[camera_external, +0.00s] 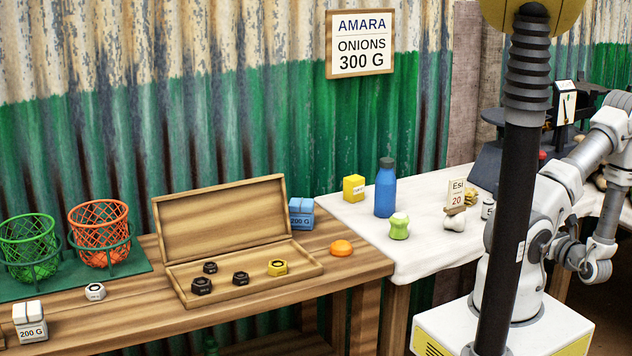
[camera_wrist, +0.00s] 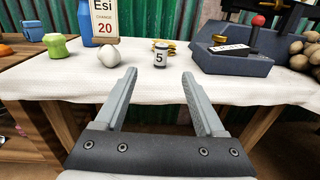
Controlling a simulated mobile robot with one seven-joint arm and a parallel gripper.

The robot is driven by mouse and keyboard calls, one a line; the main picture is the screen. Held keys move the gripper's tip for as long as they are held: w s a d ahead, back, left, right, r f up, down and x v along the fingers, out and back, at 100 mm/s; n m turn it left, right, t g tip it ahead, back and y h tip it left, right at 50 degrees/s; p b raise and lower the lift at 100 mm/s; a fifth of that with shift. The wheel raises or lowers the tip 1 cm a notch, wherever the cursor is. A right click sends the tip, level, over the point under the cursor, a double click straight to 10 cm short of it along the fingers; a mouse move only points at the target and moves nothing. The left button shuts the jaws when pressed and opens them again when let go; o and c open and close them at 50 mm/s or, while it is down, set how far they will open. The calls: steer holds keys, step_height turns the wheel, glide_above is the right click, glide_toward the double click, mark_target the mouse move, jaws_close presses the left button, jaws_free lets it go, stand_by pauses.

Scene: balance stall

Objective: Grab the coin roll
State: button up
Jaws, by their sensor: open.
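The coin roll (camera_wrist: 161,55) is a small upright pale cylinder marked 5, standing on the white cloth in the wrist view. In the external view it is a small pale cylinder (camera_external: 488,209), partly cut off by my arm. My gripper (camera_wrist: 160,73) is open and empty. Its two fingers point toward the table, and the roll shows beyond and between their tips, apart from them.
Gold coins (camera_wrist: 172,45) stand just behind the roll. A white round object (camera_wrist: 109,55) and an "Esi change 20" card (camera_wrist: 103,20) are to its left, with a blue bottle (camera_external: 385,188) beyond. A dark scale (camera_wrist: 235,57) stands right. Cloth before the roll is clear.

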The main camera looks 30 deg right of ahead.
steer(key=b, duration=0.2)
glide_toward(489, 200)
steer(key=w, duration=0.5)
steer(key=shift+f, duration=0.3)
steer(key=shift+w+d+b, duration=0.2)
steer(key=shift+w+b, duration=0.2)
steer(key=shift+w, duration=0.9)
steer(key=shift+w+d+b, duration=0.2)
steer(key=shift+w+b, duration=0.2)
steer(key=shift+w, duration=0.9)
jaws_close()
